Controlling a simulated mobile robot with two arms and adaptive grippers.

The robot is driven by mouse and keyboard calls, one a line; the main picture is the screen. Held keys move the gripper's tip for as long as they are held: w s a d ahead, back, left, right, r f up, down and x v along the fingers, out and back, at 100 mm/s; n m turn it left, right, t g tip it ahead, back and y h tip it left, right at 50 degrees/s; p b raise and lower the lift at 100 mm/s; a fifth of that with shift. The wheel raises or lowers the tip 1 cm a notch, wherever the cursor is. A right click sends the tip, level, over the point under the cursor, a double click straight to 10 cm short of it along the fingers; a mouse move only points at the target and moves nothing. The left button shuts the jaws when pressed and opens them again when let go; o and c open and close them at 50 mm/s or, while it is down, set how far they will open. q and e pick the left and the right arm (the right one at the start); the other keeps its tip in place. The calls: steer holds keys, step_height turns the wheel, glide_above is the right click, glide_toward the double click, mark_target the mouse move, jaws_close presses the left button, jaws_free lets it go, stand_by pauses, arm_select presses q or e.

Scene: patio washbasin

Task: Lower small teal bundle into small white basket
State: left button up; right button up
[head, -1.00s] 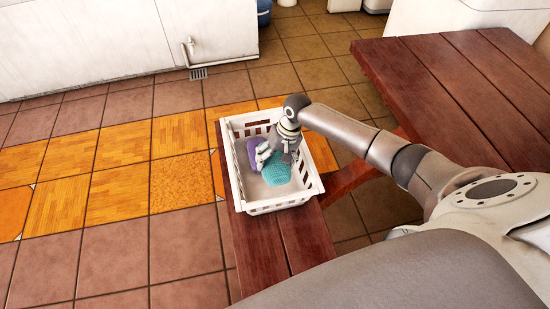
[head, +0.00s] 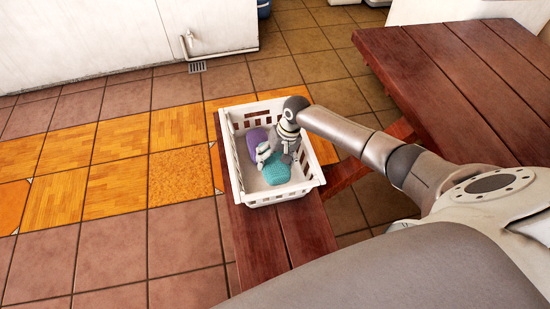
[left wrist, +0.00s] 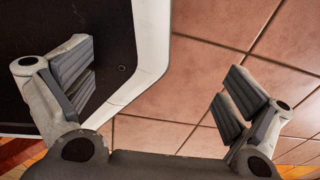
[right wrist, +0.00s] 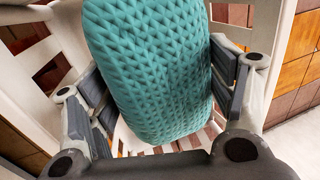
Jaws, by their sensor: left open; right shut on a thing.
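The small teal bundle (head: 275,171) is a knitted, rounded block inside the small white basket (head: 283,195). My right gripper (head: 271,157) reaches into the basket from above and is shut on the bundle. In the right wrist view the teal bundle (right wrist: 150,65) stands between the two finger pads of the right gripper (right wrist: 165,95), with basket walls around it. Whether the bundle touches the basket floor cannot be told. My left gripper (left wrist: 165,90) is open and empty; it is outside the head view.
A purple bundle (head: 257,139) lies in the basket beside the teal one. The basket stands on a reddish wooden bench (head: 258,240). A wooden table (head: 450,80) is at the right. A wall tap (head: 188,42) is at the back. Tiled floor is clear at left.

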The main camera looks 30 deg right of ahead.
steer(key=shift+f+b, duration=0.5)
steer(key=shift+f, duration=0.45)
steer(key=shift+f+b, duration=1.05)
steer(key=shift+f, duration=0.7)
arm_select(q)
steer(key=shift+s+d+f+b, duration=0.1)
steer(key=shift+d+f+b, duration=0.05)
steer(key=shift+d+f, duration=0.7)
steer(key=shift+s+d+f+b, duration=0.15)
steer(key=shift+d+f, duration=0.4)
steer(key=shift+f, duration=0.5)
arm_select(e)
steer(key=shift+f, duration=0.5)
arm_select(q)
steer(key=shift+w+f, duration=0.1)
arm_select(e)
steer(key=shift+f, duration=0.15)
arm_select(q)
steer(key=shift+w+f+b, duration=0.1)
steer(key=shift+w+b, duration=0.25)
steer(key=shift+b, duration=0.5)
arm_select(e)
steer(key=shift+f, duration=1.15)
arm_select(q)
steer(key=shift+w+a, duration=0.2)
steer(key=shift+w, duration=0.05)
arm_select(e)
steer(key=shift+f, duration=0.1)
arm_select(q)
steer(key=shift+w, duration=0.15)
